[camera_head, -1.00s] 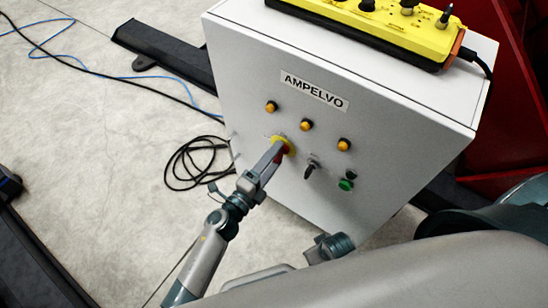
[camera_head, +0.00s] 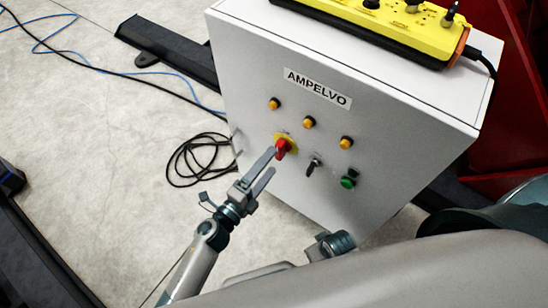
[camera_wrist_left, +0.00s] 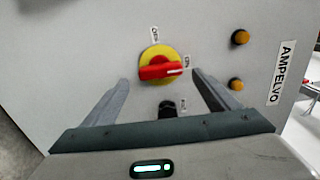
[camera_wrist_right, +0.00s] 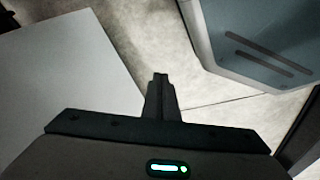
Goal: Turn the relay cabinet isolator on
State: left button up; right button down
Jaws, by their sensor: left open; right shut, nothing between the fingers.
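The isolator (camera_head: 282,147), a red handle on a yellow disc, is on the front of the grey cabinet marked AMPELVO (camera_head: 385,150). In the left wrist view the isolator handle (camera_wrist_left: 160,71) lies almost level, its white-marked end toward a small label (camera_wrist_left: 187,61) that seems to read ON. Another label (camera_wrist_left: 154,34), too small to read surely, sits above the disc there. My left gripper (camera_head: 271,162) is open and empty, its fingers short of the handle and apart from it. My right gripper (camera_wrist_right: 160,80) is shut and empty, away from the isolator.
Several amber lamps (camera_head: 308,122), a black selector switch (camera_head: 313,165) and a green button (camera_head: 347,182) are near the isolator. A coiled black cable (camera_head: 190,160) lies on the floor at left.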

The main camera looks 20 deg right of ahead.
pick_arm(q)
jog(key=v, duration=0.7)
jog(key=shift+s+a+b, duration=0.25)
jog(key=shift+a+b, duration=0.05)
pick_arm(e)
jog(key=shift+w+v, duration=0.25)
jog(key=shift+v, duration=0.75)
jog(key=shift+w+a+r, duration=0.1)
jog(key=shift+r, duration=0.05)
